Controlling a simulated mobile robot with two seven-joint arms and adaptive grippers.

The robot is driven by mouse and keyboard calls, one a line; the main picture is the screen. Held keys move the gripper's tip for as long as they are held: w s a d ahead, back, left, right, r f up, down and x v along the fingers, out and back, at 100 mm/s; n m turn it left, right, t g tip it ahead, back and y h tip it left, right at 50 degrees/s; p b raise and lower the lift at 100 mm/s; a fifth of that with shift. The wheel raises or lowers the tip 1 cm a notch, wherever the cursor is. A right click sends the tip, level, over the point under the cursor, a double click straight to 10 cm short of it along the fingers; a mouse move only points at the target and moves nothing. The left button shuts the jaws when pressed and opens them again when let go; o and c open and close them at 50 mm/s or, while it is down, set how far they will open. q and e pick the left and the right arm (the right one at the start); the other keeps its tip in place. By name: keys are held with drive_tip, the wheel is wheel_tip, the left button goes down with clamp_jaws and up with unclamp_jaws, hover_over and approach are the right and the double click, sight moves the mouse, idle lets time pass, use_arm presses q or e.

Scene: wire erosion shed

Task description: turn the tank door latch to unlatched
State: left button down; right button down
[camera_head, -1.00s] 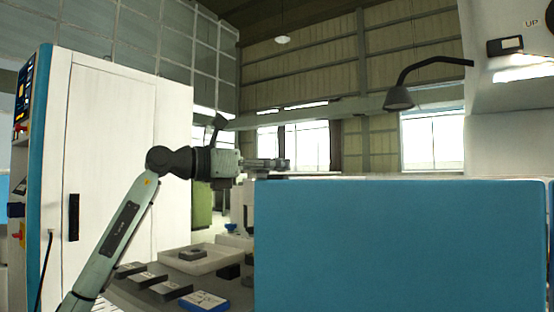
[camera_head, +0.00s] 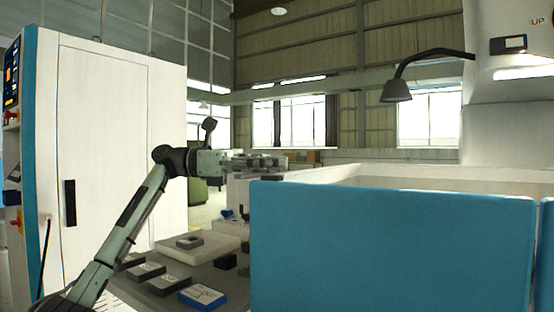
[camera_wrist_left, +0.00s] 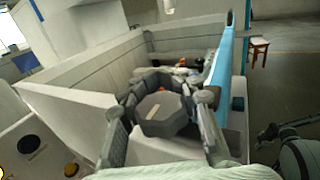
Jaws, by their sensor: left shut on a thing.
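The tank has a blue door panel (camera_head: 390,250) across its front, with pale walls behind it. My left gripper (camera_head: 284,164) is just above the tank's near left corner, its arm coming in from the left. In the left wrist view, my left gripper (camera_wrist_left: 160,125) has its fingers on both sides of a grey many-sided knob (camera_wrist_left: 163,110), which looks like the tank door latch, and is shut on it. The fingers hide part of the knob, and its turned position cannot be told. The blue door edge (camera_wrist_left: 222,70) runs just right of it. My right gripper is not in view.
A table left of the tank bears several dark blocks, a blue block (camera_head: 203,297) and a pale tray (camera_head: 165,250). A white cabinet (camera_head: 110,140) stands at left. A lamp (camera_head: 397,90) hangs above the tank. A stool (camera_wrist_left: 259,48) stands far off.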

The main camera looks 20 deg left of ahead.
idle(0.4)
use_arm(q)
drive_tip(key=c, duration=1.1)
unclamp_jaws()
drive_tip(key=shift+o, duration=0.2)
drive_tip(key=v, duration=1.2)
